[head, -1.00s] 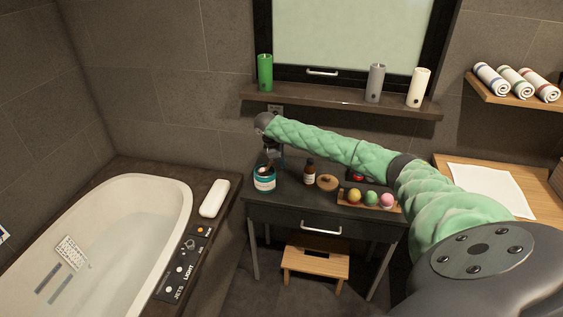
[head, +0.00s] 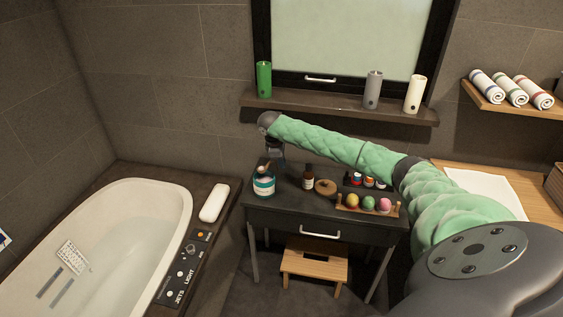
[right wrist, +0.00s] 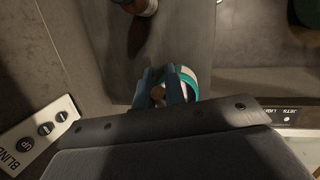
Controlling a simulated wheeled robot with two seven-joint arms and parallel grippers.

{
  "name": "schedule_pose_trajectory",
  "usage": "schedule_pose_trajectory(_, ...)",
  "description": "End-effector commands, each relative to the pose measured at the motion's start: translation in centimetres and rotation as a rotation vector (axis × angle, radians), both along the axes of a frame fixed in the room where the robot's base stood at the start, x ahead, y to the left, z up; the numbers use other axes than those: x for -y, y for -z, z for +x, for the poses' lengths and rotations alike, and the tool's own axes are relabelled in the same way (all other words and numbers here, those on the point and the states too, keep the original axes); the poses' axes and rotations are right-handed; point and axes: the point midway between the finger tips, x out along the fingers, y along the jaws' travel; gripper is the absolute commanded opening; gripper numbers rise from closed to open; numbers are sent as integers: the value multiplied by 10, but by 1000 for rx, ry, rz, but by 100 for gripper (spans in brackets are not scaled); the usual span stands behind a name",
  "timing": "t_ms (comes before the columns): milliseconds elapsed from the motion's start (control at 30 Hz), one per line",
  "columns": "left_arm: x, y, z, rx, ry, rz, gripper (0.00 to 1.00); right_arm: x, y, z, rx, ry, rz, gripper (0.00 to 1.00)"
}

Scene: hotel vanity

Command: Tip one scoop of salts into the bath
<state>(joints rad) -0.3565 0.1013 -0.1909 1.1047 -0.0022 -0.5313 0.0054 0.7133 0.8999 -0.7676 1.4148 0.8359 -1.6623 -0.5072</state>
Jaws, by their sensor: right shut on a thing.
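The salts jar (head: 264,185), with a teal label and pale contents, stands open at the left end of the dark vanity table. My right gripper (head: 271,160) is just above it, shut on a wooden scoop (head: 265,167). The scoop's lower end is at the jar's mouth; I cannot tell whether it is inside or what it carries. In the right wrist view the fingers (right wrist: 165,88) close around a brown handle end, with the jar's teal rim (right wrist: 188,82) beside them. The white bath (head: 110,240) is at lower left, with water in it. My left gripper is out of view.
A brown bottle (head: 308,178), a wooden lid (head: 326,187) and a rack of coloured balls (head: 368,207) stand right of the jar. The bath ledge holds a white pillow (head: 214,203) and a control panel (head: 185,265). A step stool (head: 315,262) is below the table.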

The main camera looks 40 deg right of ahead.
Motion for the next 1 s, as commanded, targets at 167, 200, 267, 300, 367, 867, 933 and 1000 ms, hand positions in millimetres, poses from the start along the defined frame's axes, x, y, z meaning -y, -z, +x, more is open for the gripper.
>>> schedule_pose_trajectory(167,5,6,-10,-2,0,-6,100,3,-6,-3,31,1,25,0)
schedule_pose_trajectory(200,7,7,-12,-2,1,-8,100,3,-7,-3,43,0,36,0)
schedule_pose_trajectory(267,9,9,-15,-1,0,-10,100,3,-8,-4,60,1,52,0)
schedule_pose_trajectory(300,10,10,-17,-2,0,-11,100,3,-9,-4,72,0,61,0)
schedule_pose_trajectory(367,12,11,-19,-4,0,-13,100,4,-10,-5,88,0,74,0)
schedule_pose_trajectory(867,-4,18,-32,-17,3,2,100,7,-15,-8,159,0,134,0)
schedule_pose_trajectory(933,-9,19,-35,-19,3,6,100,6,-15,-8,158,0,134,0)
schedule_pose_trajectory(1000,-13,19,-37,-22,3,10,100,6,-15,-8,158,0,134,0)
